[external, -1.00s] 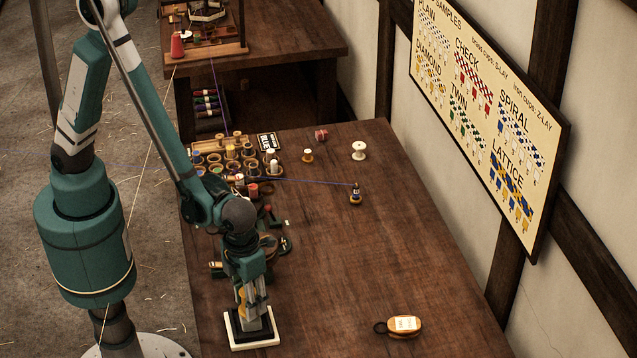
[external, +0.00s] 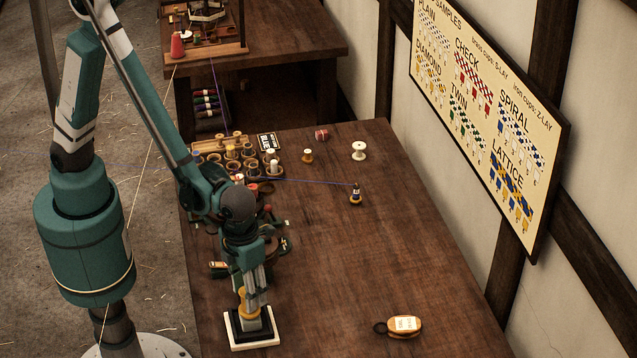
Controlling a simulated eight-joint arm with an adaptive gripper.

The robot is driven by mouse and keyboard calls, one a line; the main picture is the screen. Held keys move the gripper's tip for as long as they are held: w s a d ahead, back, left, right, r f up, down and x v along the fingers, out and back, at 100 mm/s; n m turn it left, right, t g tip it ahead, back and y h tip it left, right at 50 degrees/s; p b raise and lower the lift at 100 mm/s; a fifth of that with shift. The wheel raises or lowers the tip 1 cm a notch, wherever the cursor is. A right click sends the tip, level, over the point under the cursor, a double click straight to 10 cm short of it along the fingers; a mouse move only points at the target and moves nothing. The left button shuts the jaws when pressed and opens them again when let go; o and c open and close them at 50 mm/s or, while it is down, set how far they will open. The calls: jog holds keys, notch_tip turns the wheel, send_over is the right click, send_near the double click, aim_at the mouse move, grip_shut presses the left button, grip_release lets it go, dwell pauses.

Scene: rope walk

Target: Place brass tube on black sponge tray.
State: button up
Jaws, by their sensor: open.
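The black sponge tray (external: 267,337) lies at the near left of the table, a dark square pad in a white rim. A yellow brass piece, apparently the brass tube (external: 254,298), shows upright over the tray, with a pale grey part directly below it. My gripper (external: 252,287) points down above the tray, its fingers open around the upper end of the yellow piece. The fingers partly hide it, and I cannot tell whether they touch it.
Wooden cups with spools (external: 235,160) crowd the back left. A small bobbin (external: 355,194) with a blue thread stands mid-table. A wooden pulley block (external: 404,326) lies at the near right. The table between is clear.

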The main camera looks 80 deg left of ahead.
jog(key=shift+r, duration=4.3)
jog(key=shift+w+a+r, duration=0.15)
jog(key=shift+a+r, duration=0.05)
jog(key=shift+a, duration=0.05)
jog(key=w+a+r+n+t, duration=0.1)
jog(key=a+r+n, duration=0.35)
jog(key=a, duration=0.25)
jog(key=w+a+r+n+t+h, duration=0.1)
jog(key=w+a+r+n, duration=0.1)
jog(key=a+r+n, duration=0.45)
jog(key=w+a+r+n+t, duration=0.1)
jog(key=a+r+n, duration=0.15)
jog(key=a, duration=0.65)
jog(key=s+a+r+n+t, duration=0.2)
jog(key=s+a+n, duration=0.1)
jog(key=a+n, duration=0.5)
jog(key=s+a+r+n+t+y, duration=0.1)
jog(key=s+a+r+n+t, duration=0.1)
jog(key=a+n, duration=0.7)
jog(key=s+a+r, duration=0.1)
jog(key=s+a, duration=0.1)
jog(key=a, duration=0.1)
jog(key=shift+s+a+r, duration=0.15)
jog(key=shift+s+a, duration=0.05)
jog(key=shift+a, duration=0.1)
